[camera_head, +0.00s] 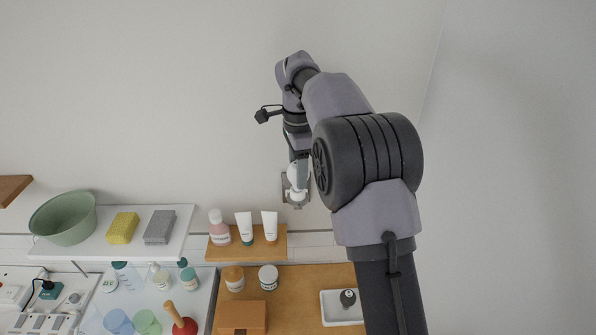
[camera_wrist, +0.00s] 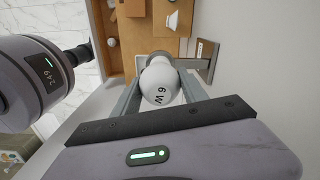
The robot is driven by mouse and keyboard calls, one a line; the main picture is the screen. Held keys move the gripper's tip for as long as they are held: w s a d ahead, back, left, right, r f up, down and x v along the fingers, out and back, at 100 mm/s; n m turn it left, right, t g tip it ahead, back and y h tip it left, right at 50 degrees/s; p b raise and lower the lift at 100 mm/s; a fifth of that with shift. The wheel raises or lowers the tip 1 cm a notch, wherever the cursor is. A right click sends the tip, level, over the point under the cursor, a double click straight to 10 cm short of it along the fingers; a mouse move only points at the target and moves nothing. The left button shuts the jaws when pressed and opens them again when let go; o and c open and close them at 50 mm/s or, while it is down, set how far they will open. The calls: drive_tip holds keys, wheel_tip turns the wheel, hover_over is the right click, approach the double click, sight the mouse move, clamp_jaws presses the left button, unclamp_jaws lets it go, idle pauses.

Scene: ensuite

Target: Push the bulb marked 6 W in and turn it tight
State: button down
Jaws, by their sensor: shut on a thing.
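The white round bulb marked 6 W (camera_wrist: 160,86) is between the fingers of my gripper (camera_wrist: 160,76), which is shut on it. Its marking faces the wrist camera. In the head view the bulb (camera_head: 297,173) shows as a pale shape at the end of my gripper. Just beyond the bulb is a lamp holder on a grey wall bracket (camera_wrist: 204,62); in the head view the bracket (camera_head: 284,190) is partly hidden by the bulb and gripper. The bulb's base is hidden, so I cannot tell how far it sits in the holder.
Below is a wooden counter (camera_head: 290,312) with jars and a white tray (camera_head: 342,313) holding a dark-based object. A small wooden shelf (camera_head: 275,240) carries a bottle and two tubes. A white shelf (camera_head: 183,217) at left holds a green basin (camera_head: 64,219) and sponges. The wall above is bare.

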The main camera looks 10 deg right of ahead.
drive_tip(key=m, duration=0.3)
drive_tip(key=shift+f, duration=0.1)
drive_tip(key=m+b, duration=0.1)
drive_tip(key=m, duration=0.2)
drive_tip(key=shift+f, duration=0.1)
drive_tip(key=shift+m, duration=0.5)
drive_tip(key=m+b, duration=0.1)
drive_tip(key=m, duration=0.2)
drive_tip(key=shift+m, duration=0.4)
